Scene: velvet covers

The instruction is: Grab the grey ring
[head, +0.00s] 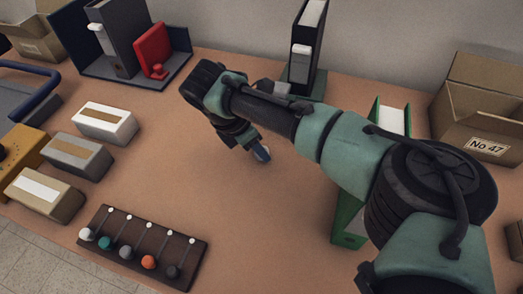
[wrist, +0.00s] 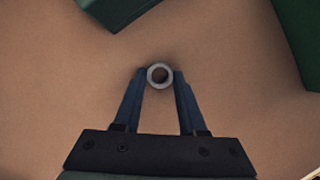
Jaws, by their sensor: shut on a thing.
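The grey ring (wrist: 160,75) shows in the wrist view as a small round ring with a dark opening. It sits between the tips of my two blue-grey fingers. My gripper (wrist: 159,84) is shut on it, with one finger on each side. In the head view, my gripper (head: 262,154) points down over the bare middle of the table. The ring cannot be made out there. I cannot tell whether the ring still touches the table.
A green-based bookend with a dark binder (head: 306,45) stands behind my arm. A green and white binder (head: 346,222) is partly hidden by my arm. A dark board with coloured balls (head: 140,247) lies front left. Several boxes (head: 105,123) stand left. An open carton (head: 484,105) is right.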

